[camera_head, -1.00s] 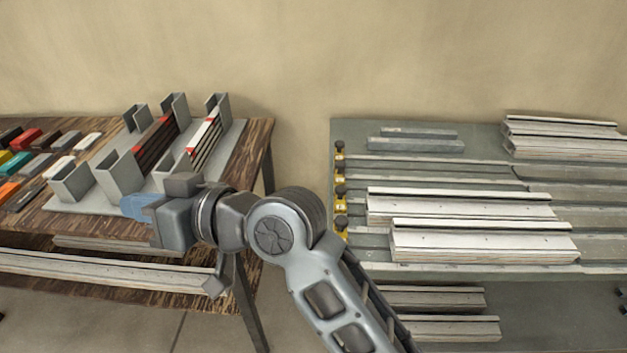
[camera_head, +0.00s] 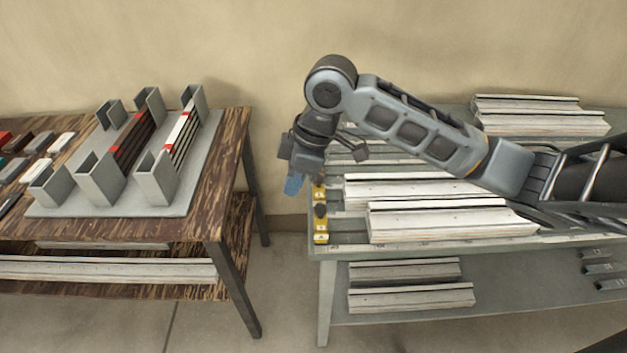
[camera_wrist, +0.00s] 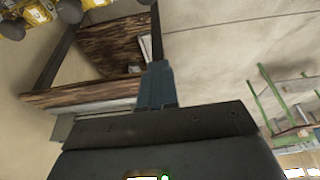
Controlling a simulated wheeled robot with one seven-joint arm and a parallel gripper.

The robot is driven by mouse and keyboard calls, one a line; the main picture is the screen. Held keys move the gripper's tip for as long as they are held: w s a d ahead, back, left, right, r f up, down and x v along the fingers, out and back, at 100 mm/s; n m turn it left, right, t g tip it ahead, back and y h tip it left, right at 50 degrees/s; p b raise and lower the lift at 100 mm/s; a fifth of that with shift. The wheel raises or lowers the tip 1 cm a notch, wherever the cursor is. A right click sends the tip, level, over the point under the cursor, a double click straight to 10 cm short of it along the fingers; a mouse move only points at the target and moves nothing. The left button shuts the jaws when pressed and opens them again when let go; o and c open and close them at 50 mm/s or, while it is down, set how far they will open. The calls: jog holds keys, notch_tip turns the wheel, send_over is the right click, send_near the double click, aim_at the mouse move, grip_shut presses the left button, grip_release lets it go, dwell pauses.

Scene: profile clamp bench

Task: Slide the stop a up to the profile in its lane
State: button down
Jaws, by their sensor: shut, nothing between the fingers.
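The stops are yellow blocks with black knobs along the left edge of the grey-green bench. One stop (camera_head: 320,212) is near the front, with another yellow block (camera_head: 321,238) at the front corner; others farther back are partly hidden by my arm. I cannot read which is stop a. Two pale profiles, a rear one (camera_head: 375,190) and a front one (camera_head: 440,224), lie in lanes right of the stops. My gripper (camera_head: 293,186) points down, shut and empty, just left of the stops and apart from them. Its blue fingers (camera_wrist: 157,82) also show in the wrist view, with yellow stops (camera_wrist: 38,14) at the top left.
A wooden table (camera_head: 235,150) with a grey rack (camera_head: 100,178) of upright holders stands at left, with a floor gap before the bench. More profiles (camera_head: 540,115) are stacked at the bench's back right, and others (camera_head: 410,298) lie on its lower shelf.

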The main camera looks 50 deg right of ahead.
jog(key=shift+f+b, duration=2.5)
jog(key=shift+f, duration=1.15)
jog(key=shift+s+d+b, duration=0.25)
jog(key=shift+s+d, duration=0.75)
jog(key=shift+s, duration=0.2)
jog(key=shift+s+d+b, duration=0.2)
jog(key=shift+s+d, duration=0.75)
jog(key=shift+s, duration=0.25)
jog(key=shift+s+d+b, duration=0.25)
jog(key=shift+s+d, duration=0.75)
jog(key=shift+s, duration=0.2)
jog(key=shift+s+d+r+b, duration=0.1)
jog(key=shift+s+d+b, duration=0.25)
jog(key=shift+s+d, duration=0.45)
jog(key=shift+s+d+b, duration=0.35)
jog(key=shift+s+d, duration=0.2)
jog(key=shift+s, duration=0.3)
jog(key=shift+s+d, duration=0.35)
jog(key=shift+s, duration=0.05)
jog(key=shift+w+a+r, duration=0.1)
jog(key=shift+w+a, duration=0.5)
jog(key=shift+w, duration=0.05)
notch_tip(320, 180, up, 7)
jog(key=p, duration=0.4)
